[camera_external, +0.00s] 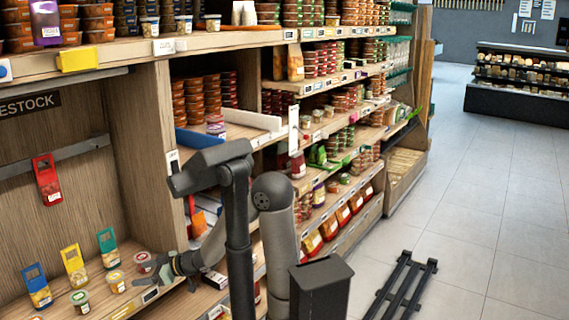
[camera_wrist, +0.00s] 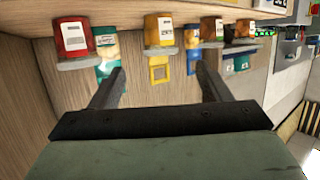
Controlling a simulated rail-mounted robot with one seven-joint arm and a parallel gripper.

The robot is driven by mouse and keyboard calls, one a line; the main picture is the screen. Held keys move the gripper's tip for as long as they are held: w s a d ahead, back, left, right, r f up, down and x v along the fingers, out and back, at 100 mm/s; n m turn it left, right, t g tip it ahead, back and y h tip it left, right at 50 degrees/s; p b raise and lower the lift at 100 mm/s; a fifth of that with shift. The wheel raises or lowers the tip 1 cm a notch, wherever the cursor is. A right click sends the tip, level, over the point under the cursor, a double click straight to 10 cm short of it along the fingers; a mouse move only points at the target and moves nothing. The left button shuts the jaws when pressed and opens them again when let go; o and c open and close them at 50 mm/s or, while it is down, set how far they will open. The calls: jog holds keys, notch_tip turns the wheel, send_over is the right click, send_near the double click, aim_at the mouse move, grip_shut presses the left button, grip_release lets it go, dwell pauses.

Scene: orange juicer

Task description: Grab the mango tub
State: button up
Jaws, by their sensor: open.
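Several small tubs stand on the low shelf at left in the external view. One has a yellow-orange label (camera_external: 115,281) and may be the mango tub; its print is too small to read. A red-labelled tub (camera_external: 143,262) and a green-labelled tub (camera_external: 80,301) stand on either side of it. My gripper (camera_external: 158,272) is low at the shelf, close to the red-labelled tub. In the wrist view my gripper (camera_wrist: 161,70) is open and empty. A yellow tub (camera_wrist: 158,30) shows beyond the gap between the fingers, and a red tub (camera_wrist: 75,38) lies to its left.
Blue (camera_external: 37,286), yellow (camera_external: 75,266) and teal (camera_external: 108,248) packets stand behind the tubs. A red packet (camera_external: 47,180) hangs above them. A wooden divider (camera_external: 140,150) rises beside my arm. Stocked shelves stretch right; the floor aisle (camera_external: 490,210) holds a dark rack (camera_external: 400,285).

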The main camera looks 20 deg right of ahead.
aim_at(112, 282)
jog(key=x, duration=0.4)
jog(key=b+x, duration=0.1)
jog(key=x, duration=0.4)
jog(key=f+b+x, duration=0.1)
jog(key=x, duration=0.3)
jog(key=c, duration=1.1)
